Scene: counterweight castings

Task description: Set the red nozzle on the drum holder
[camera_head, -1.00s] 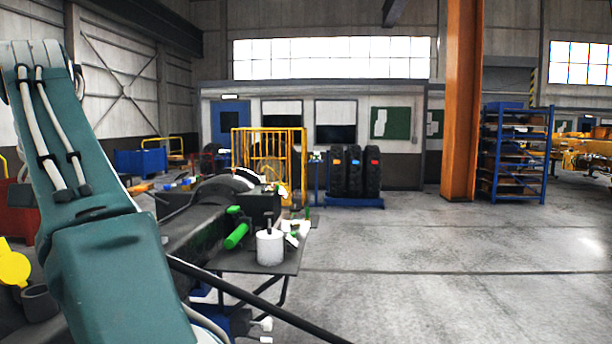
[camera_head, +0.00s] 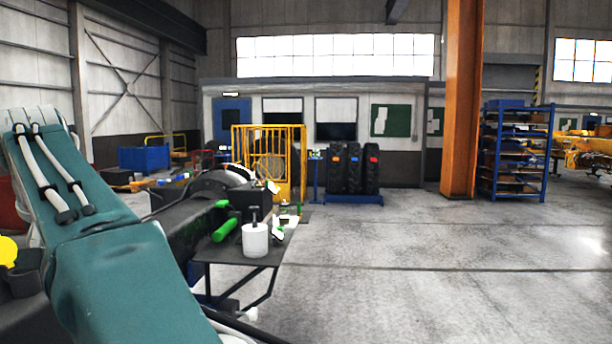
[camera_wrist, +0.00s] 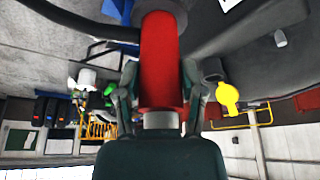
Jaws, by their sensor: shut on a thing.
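The red nozzle (camera_wrist: 160,50) is a thick red cylinder in the middle of the wrist view. My gripper (camera_wrist: 160,88) is shut on it, with one finger on each side. The nozzle's far end runs out towards the top of that view. A dark cup-shaped holder (camera_wrist: 212,69) is just right of the gripper there, beside a yellow rounded piece (camera_wrist: 228,97). The same dark cup (camera_head: 26,272) shows at the left edge of the head view. I cannot tell for sure whether it is the drum holder. My gripper and the nozzle are out of sight in the head view.
A dark bench with a side shelf (camera_head: 240,252) carries a white canister (camera_head: 256,240) and a green cylinder (camera_head: 224,230). A yellow cage (camera_head: 240,150) and a tyre rack (camera_head: 350,200) stand behind. The floor at right is open.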

